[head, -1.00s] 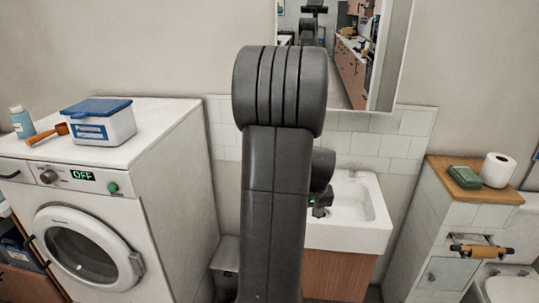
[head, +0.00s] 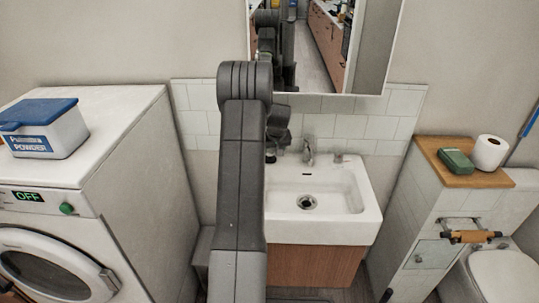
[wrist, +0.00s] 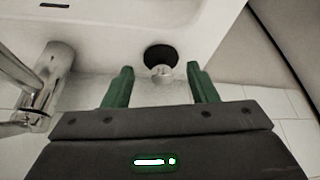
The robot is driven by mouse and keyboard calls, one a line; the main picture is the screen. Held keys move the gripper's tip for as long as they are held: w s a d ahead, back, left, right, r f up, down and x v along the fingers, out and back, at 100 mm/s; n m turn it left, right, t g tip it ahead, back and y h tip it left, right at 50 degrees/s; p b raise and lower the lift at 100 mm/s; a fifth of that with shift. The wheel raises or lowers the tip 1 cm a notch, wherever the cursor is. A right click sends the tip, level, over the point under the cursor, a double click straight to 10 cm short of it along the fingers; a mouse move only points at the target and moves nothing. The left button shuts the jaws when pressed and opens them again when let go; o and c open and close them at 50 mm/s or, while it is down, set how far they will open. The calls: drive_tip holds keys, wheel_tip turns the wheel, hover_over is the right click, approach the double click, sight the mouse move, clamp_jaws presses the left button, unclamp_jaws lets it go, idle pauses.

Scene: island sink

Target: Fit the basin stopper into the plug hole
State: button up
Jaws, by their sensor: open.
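The basin stopper (wrist: 158,54), a black disc with a shiny metal knob, appears on the basin's rim beside the tap in the wrist view. My gripper (wrist: 160,70) is open and empty, its two green fingers spread to either side of the knob; I cannot tell its exact height above it. In the head view my gripper (head: 271,154) is at the back left of the white basin (head: 373,222), left of the tap (head: 309,151), and the stopper cannot be made out clearly there. The plug hole (head: 307,202) is uncovered in the basin floor.
A small item (head: 338,158) stands on the rim right of the tap. The mirror cabinet (head: 372,50) hangs above. The basin's inside is clear.

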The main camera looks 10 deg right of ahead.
drive_tip(key=shift+w+r+p, duration=0.1)
drive_tip(key=shift+w+p, duration=0.3)
drive_tip(key=shift+w, duration=1.35)
drive_tip(key=shift+p+x, duration=0.7)
drive_tip(key=shift+x, duration=1.9)
drive_tip(key=c, duration=1)
drive_tip(key=shift+c, duration=0.2)
drive_tip(key=shift+r, duration=0.15)
